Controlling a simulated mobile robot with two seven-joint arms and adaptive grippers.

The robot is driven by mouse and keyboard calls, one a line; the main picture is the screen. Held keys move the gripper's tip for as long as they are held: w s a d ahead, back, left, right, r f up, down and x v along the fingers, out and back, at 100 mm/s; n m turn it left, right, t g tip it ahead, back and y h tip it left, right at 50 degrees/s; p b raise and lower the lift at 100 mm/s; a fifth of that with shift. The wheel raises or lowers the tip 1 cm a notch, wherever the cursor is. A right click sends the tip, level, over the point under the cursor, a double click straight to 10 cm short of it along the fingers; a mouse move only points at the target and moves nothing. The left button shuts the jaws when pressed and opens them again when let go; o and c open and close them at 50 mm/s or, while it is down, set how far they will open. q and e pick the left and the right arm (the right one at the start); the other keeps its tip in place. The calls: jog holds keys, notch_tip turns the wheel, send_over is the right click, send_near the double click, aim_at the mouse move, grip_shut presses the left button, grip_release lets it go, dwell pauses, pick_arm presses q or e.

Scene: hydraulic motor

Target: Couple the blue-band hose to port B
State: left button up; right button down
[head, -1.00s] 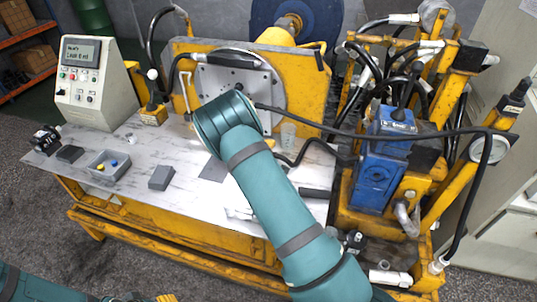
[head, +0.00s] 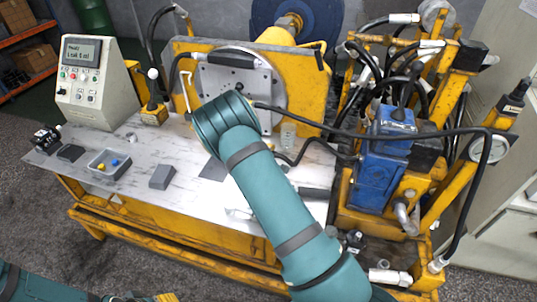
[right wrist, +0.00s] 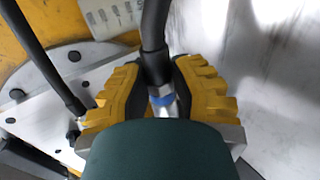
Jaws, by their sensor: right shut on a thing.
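In the right wrist view my right gripper (right wrist: 162,84) is shut on the blue-band hose (right wrist: 154,30). The blue band (right wrist: 163,99) and a bright metal end show between its yellow pads. The hose's far tip is hidden by my wrist. The grey drilled port plate (right wrist: 30,108) is at the left of that view, with another black hose (right wrist: 45,65) meeting it. In the head view the plate (head: 222,78) stands upright behind my right wrist, which hides my right gripper. I cannot tell which port is B. My left gripper (head: 152,298) barely shows at the bottom edge.
A control box (head: 90,85) with a lit display stands at the back left. Blue valve blocks (head: 375,180) and many hoses crowd the right.

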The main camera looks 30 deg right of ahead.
jog(key=shift+s+d, duration=0.15)
jog(key=shift+d, duration=0.1)
jog(key=shift+s+d, duration=0.2)
jog(key=shift+d, duration=0.05)
jog(key=shift+s+d, duration=0.65)
jog(key=shift+s, duration=0.2)
notch_tip(320, 180, up, 10)
jog(key=p, duration=0.8)
dwell(0.5)
jog(key=shift+w, duration=0.1)
jog(key=w+d+b, duration=0.1)
jog(key=w+d, duration=0.4)
jog(key=d, duration=0.1)
dwell(0.7)
